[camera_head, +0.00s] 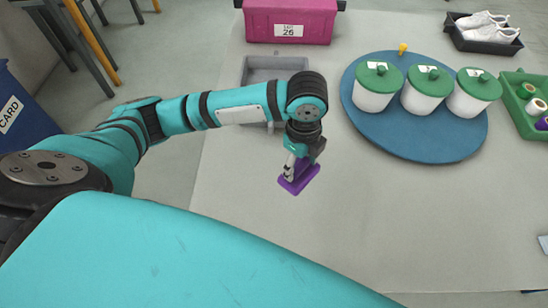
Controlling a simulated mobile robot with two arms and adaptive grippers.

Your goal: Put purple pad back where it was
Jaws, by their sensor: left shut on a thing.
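The purple pad (303,179) is in my left gripper (294,172) in the head view. The left gripper is shut on it, and the pad hangs over the light grey table (365,240). I cannot tell how high it is above the table top. The gripper and wrist hide part of the pad. My right gripper is not in view.
Behind my left arm is a grey tray (287,63), partly hidden. A magenta bin (262,22) stands behind it. A blue round board (400,142) holds three white pots with green lids. A green crate (510,90) and a black shoe tray (480,46) are at the right.

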